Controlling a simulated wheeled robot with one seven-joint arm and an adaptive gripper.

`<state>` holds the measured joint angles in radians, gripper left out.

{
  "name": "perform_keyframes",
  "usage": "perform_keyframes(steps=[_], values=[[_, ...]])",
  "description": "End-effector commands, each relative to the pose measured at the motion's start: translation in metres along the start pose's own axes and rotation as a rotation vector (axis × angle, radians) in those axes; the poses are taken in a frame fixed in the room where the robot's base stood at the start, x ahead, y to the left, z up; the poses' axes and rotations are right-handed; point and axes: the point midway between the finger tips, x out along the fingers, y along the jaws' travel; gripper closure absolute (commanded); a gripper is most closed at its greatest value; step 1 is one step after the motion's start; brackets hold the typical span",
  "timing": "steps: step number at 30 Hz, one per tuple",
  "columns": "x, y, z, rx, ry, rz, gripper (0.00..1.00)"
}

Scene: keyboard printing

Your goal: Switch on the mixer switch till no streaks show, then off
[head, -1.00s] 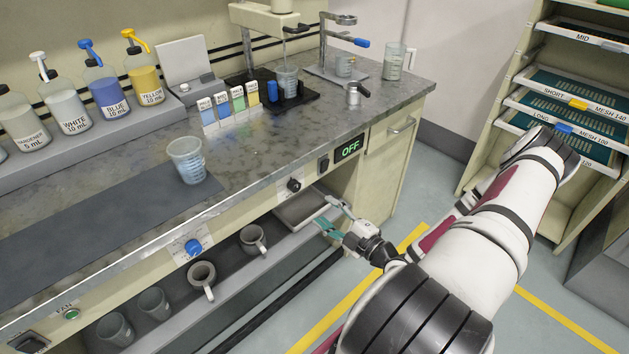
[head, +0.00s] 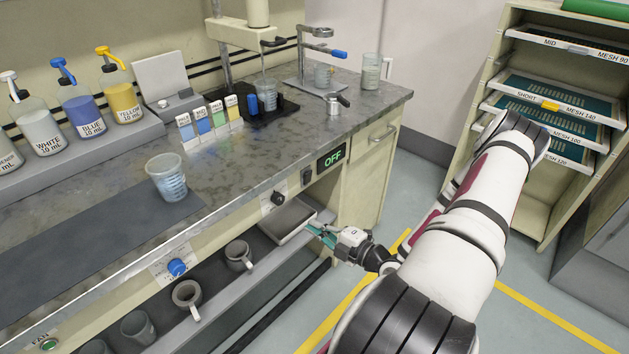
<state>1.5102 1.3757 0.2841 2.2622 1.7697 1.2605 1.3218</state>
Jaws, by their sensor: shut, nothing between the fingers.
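The mixer (head: 243,36) stands at the back of the bench, its shaft reaching down into a clear beaker (head: 267,94) on a black base. The beaker's contents are too small to judge for streaks. The mixer switch (head: 307,175), a small black rocker, sits on the bench's front panel beside a display (head: 331,157) reading OFF in green. A black knob (head: 278,198) is to its left. My gripper (head: 314,231) is shut and empty, below the switch and in front of the grey tray, apart from the switch.
A graduated beaker (head: 167,180) stands on the bench left of colour sample cards (head: 210,118). Pump bottles (head: 122,103) line the back left. Below the bench edge are a grey tray (head: 287,222) and mugs (head: 239,256). A mesh rack (head: 545,105) stands at right.

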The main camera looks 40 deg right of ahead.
Motion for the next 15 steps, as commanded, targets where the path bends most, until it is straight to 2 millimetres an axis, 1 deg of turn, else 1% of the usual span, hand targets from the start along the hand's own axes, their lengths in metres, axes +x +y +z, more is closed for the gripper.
perform_keyframes(steps=[4, 8, 11, 15], values=[[-0.004, -0.002, 0.015, -0.318, 0.049, -0.128, 1.00], [-0.011, 0.004, 0.032, -0.616, 0.099, -0.231, 1.00], [-0.015, 0.015, 0.046, -0.843, 0.140, -0.300, 1.00], [-0.019, 0.037, 0.064, -1.158, 0.199, -0.382, 1.00]])
